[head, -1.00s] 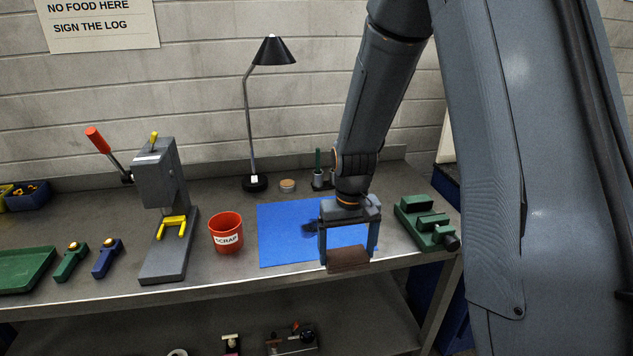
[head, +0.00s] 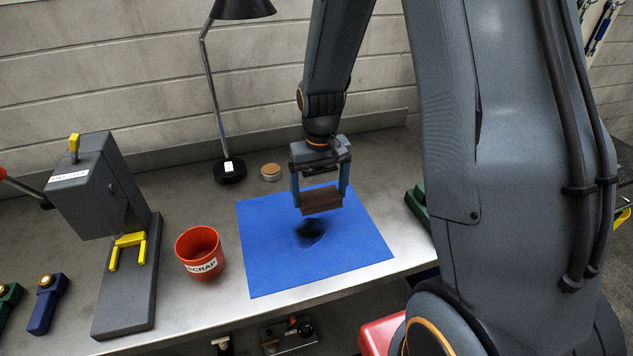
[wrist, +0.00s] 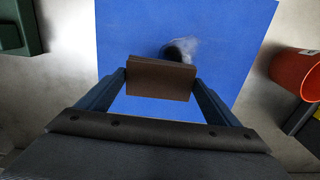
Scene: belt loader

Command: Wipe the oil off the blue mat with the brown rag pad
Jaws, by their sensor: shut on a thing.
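The blue mat (head: 275,268) lies flat on the grey bench. A dark oil patch (head: 309,233) is near its middle. My gripper (head: 320,198) is shut on the brown rag pad (head: 321,202), which it holds over the back part of the mat, behind the oil in the head view. In the wrist view the pad (wrist: 160,79) sits between both fingers and hides part of the mat (wrist: 215,22). The oil (wrist: 180,50) shows just beyond the pad there, with a pale smear beside it. The pad appears to be above the mat, not touching it.
A red scrap bin (head: 199,252) stands just left of the mat, with a grey press (head: 125,260) farther left. A lamp (head: 229,170) and a small round tin (head: 270,172) stand behind. A green vise (head: 416,207) is at the right, partly hidden by my arm.

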